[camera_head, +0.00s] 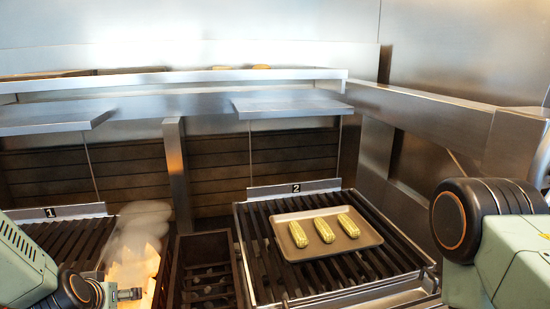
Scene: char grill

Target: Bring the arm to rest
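My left arm comes in at the lower left, and the dark end piece that looks like my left gripper (130,294) shows near the bottom edge, in front of bright flames. Its fingers cannot be made out, and I see nothing held in it. My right arm shows at the right edge with a large dark round joint. My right gripper is out of view.
A tan tray (362,243) with three corn cobs (325,230) lies on grill 2 (258,255). Flames (135,270) and pale smoke (143,225) rise at the right side of grill 1 (58,238). A dark slatted box (203,250) stands between the grills. Steel shelves (290,103) overhang behind.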

